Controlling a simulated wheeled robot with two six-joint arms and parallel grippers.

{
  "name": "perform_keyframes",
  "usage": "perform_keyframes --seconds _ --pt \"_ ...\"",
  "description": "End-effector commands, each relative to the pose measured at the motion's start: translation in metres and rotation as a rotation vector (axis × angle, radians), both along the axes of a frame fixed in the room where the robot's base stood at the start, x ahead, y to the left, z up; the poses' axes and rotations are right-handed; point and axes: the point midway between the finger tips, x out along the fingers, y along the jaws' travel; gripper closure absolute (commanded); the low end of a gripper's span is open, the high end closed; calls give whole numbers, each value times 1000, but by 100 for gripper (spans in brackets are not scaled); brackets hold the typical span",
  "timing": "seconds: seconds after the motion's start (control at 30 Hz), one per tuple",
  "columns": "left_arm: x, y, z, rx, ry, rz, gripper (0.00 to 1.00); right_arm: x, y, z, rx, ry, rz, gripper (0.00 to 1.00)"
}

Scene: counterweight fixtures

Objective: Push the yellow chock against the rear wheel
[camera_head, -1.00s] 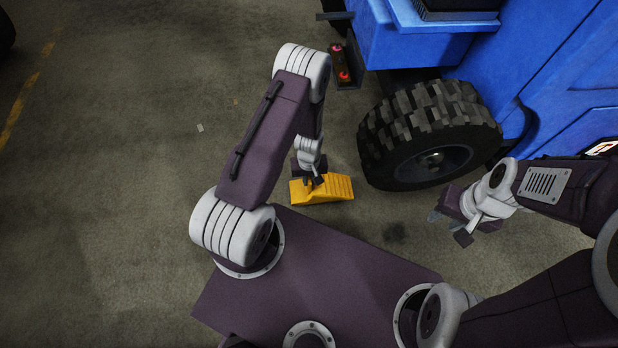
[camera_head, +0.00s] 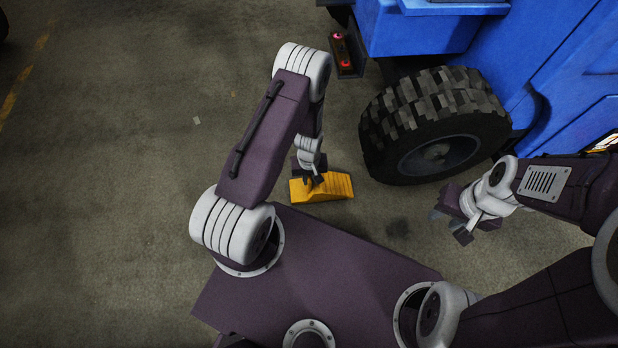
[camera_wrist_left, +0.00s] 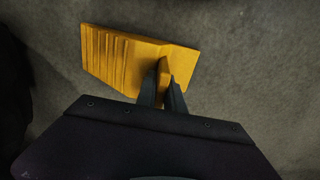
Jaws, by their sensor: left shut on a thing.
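The yellow chock (camera_head: 336,187) lies on the floor with its ridged slope facing right, toward the wheel. It also shows in the left wrist view (camera_wrist_left: 118,58). My left gripper (camera_head: 313,182) is shut on a raised part of the chock at its left end; in the left wrist view its two fingers (camera_wrist_left: 164,82) clasp it from both sides. The black rear wheel (camera_head: 400,140) of the blue vehicle stands to the right of the chock, with a narrow strip of floor between them. My right gripper (camera_head: 452,223) is open and empty, below the wheel and away from the chock.
The blue vehicle body (camera_head: 410,45) fills the top right. A bracket with red lights (camera_head: 344,55) hangs left of the wheel. The concrete floor (camera_head: 120,180) to the left is clear, with a faded yellow line at the far left.

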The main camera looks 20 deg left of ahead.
Motion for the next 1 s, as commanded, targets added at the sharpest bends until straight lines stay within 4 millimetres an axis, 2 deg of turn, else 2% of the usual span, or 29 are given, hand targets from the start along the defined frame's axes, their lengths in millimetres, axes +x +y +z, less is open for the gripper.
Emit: perform_keyframes --seconds 0.33,0.37,0.4,0.43,0.77,0.87,1.0 --pt "1 0 -3 0 -1 0 100 0 0 -2 0 0 0 64" --pt "1 0 -3 0 -1 0 79 0 0 -2 0 0 0 64" --pt "1 0 -3 0 -1 0 68 0 0 -2 0 0 0 64" --pt "0 0 -3 0 -1 0 62 0 0 -2 0 0 0 64" --pt "0 0 -2 -1 1 0 62 0 0 -1 0 0 0 64" --pt "0 0 7 -1 1 -1 62 0 0 7 0 0 0 64" --pt "0 0 34 0 0 -1 62 0 0 30 0 0 0 64"
